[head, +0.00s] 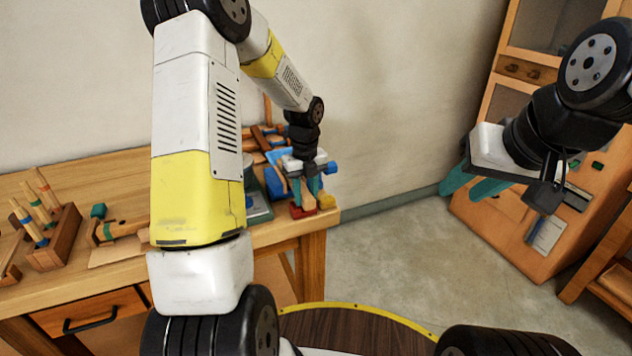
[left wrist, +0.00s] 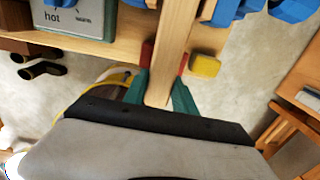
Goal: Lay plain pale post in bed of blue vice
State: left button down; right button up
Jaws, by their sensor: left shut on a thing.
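My left gripper (head: 307,190) is over the right end of the workbench, with its teal fingers pointing down. In the left wrist view my left gripper (left wrist: 158,95) is shut on a plain pale post (left wrist: 176,42). The post runs between the fingers and out past the top edge, so its far end is hidden. Blue parts, seemingly of the blue vice (left wrist: 228,10), show at the top beside the post. I cannot tell whether the post touches them. My right gripper (head: 470,187) is raised at the right, empty, with its fingers apart.
A red block (head: 301,211) and a yellow block (head: 326,201) lie at the bench's right corner, close to my left fingers. A wooden rack (head: 55,240) with several striped posts stands at the left of the workbench (head: 110,170). Open floor (head: 390,250) lies right of the bench.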

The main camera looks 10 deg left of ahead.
pick_arm(q)
jog(key=shift+f, duration=0.3)
jog(key=c, duration=1)
grip_release()
jog(key=shift+r, duration=0.1)
